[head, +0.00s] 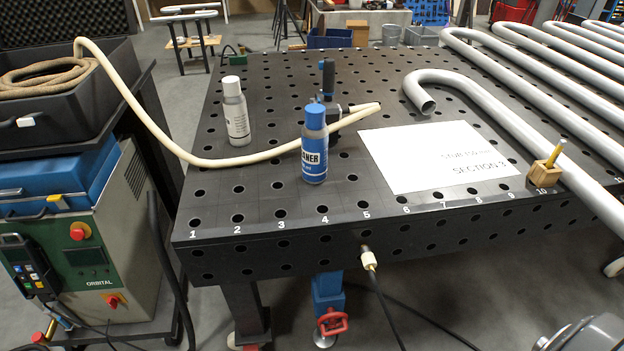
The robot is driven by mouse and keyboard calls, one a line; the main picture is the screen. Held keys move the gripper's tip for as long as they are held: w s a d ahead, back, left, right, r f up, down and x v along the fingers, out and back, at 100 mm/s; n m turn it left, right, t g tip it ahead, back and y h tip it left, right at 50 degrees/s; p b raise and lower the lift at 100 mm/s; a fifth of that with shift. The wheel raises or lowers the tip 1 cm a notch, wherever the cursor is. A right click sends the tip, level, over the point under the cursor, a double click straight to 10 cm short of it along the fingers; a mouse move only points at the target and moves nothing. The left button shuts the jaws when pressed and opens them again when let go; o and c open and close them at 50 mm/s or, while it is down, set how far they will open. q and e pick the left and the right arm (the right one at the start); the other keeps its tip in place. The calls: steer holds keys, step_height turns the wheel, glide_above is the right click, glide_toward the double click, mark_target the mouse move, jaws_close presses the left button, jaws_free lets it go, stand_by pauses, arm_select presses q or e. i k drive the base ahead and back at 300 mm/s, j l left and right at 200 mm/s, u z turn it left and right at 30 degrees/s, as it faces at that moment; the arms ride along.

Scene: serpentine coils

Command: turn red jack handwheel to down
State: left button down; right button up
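The red jack handwheel (333,322) is low under the front edge of the black perforated table, beside a blue post (328,292) with a round silver foot below it. Its spokes and rim show, but I cannot tell whether it is set up or down. A second red part is partly cut off at the bottom, by the dark table leg (246,310). Neither of my grippers is in view.
The table (290,225) carries a blue bottle (314,150), a grey bottle (236,112), a paper sheet (410,180) and silver bent pipes (500,115). A green-grey ORBITAL machine (120,235) stands left. Cables cross the floor below the table's front edge.

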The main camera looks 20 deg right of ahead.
mark_target(332, 316)
steer(key=z, duration=0.95)
